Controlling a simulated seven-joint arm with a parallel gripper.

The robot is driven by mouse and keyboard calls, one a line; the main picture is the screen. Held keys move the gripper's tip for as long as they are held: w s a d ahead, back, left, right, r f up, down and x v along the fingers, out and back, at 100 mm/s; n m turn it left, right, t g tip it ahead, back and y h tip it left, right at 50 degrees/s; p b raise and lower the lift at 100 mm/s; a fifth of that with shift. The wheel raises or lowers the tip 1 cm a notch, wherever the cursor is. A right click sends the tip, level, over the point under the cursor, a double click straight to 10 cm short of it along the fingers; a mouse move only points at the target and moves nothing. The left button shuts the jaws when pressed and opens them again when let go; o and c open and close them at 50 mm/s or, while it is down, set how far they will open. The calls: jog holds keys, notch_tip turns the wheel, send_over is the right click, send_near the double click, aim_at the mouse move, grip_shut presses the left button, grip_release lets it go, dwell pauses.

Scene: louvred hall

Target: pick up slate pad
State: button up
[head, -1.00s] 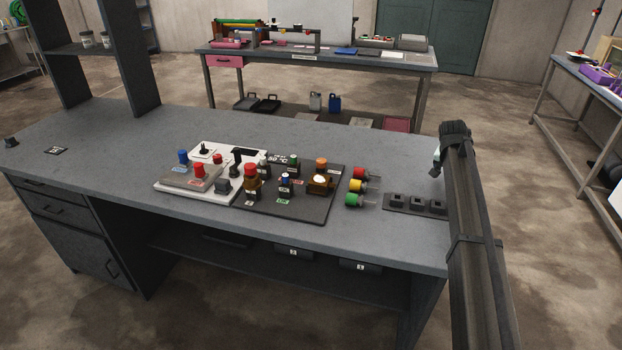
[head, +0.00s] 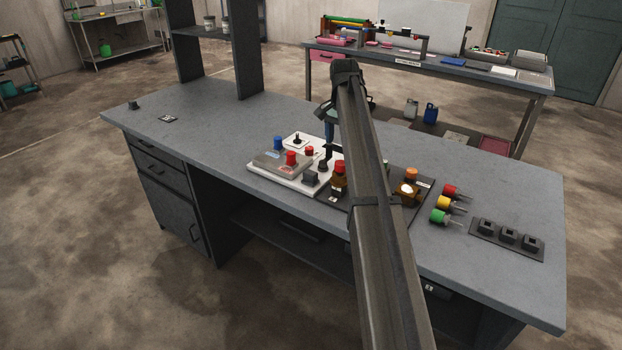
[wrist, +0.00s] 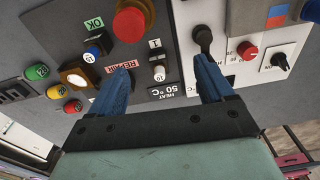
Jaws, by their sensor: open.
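No part is plainly marked as the slate pad. The closest match I see is a flat grey slab (head: 272,161) with small labels, lying on the white board; part of a grey slab (wrist: 245,12) also shows at the top of the wrist view. My gripper (wrist: 160,68) is open and empty, its two blue fingers apart above the dark board (wrist: 182,92) near the white board's edge. In the head view my gripper (head: 329,138) hangs behind the boards, partly hidden by my arm.
The white board (head: 262,171) bears knobs and a lever. Red, yellow and green lamps (head: 441,202) and a dark socket strip (head: 507,240) lie to the right. The grey bench (head: 215,118) is mostly clear at left. A second bench (head: 430,66) stands behind.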

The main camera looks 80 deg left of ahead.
send_near(310, 172)
jog(key=shift+n, duration=0.3)
jog(key=f, duration=1)
jog(key=shift+w+a+f, duration=0.1)
jog(key=shift+w, duration=0.1)
jog(key=c, duration=1.1)
notch_tip(310, 172, up, 18)
jog(key=shift+r, duration=0.1)
